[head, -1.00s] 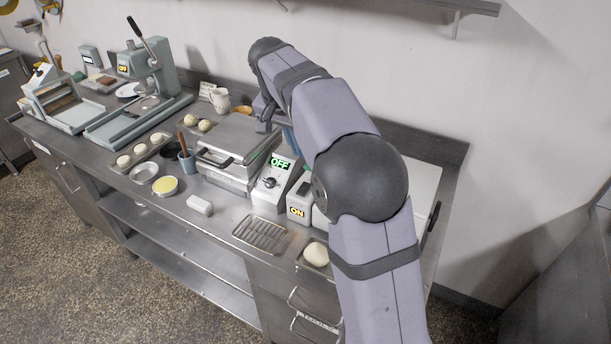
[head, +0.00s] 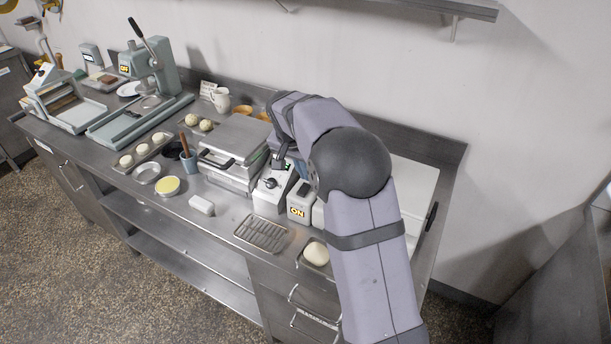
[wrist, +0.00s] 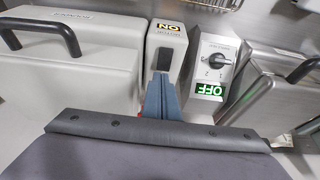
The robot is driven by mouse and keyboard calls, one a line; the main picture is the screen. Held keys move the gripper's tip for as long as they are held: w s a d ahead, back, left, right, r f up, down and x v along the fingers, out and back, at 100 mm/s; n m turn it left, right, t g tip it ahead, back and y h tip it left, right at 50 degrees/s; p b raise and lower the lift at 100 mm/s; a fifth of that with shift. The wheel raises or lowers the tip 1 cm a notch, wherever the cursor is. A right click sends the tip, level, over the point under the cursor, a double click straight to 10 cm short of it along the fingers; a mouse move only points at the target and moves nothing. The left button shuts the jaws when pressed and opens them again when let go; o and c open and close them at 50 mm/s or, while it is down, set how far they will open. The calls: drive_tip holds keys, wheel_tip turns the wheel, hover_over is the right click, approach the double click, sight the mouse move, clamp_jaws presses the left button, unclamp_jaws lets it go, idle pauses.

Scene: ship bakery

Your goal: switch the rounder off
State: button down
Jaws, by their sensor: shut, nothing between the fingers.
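A small grey switch box (head: 298,207) with a yellow ON display stands in front of a white, lidded machine (head: 412,190). I take these to be the rounder and its switch; the small lettering is hard to read. In the wrist view the switch box (wrist: 166,42) appears upside down, with a black rocker (wrist: 163,60) on it. My gripper (wrist: 161,78) is shut and empty, its blue fingertips at the rocker's edge; I cannot tell whether they touch. In the head view my arm largely hides the gripper. The lidded machine (wrist: 75,75) fills the wrist view's left.
A control box with a knob (wrist: 217,60) and a green OFF display stands close beside the switch box. A press with a handle (head: 232,150) is beyond it. A wire rack (head: 262,234) and a dough ball (head: 316,254) lie in front.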

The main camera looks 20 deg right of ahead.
sight(304, 190)
drive_tip(key=shift+s+a+p+x, duration=0.15)
drive_tip(key=shift+p+x, duration=0.15)
drive_tip(key=shift+x, duration=0.55)
drive_tip(key=shift+s+a+p+x, duration=0.1)
drive_tip(key=shift+p+x, duration=0.15)
drive_tip(key=shift+x, duration=0.55)
drive_tip(key=shift+f, duration=0.15)
drive_tip(key=shift+w+d+f+b, duration=0.1)
drive_tip(key=shift+f+b, duration=0.25)
drive_tip(key=shift+b, duration=0.2)
drive_tip(key=shift+r, duration=0.15)
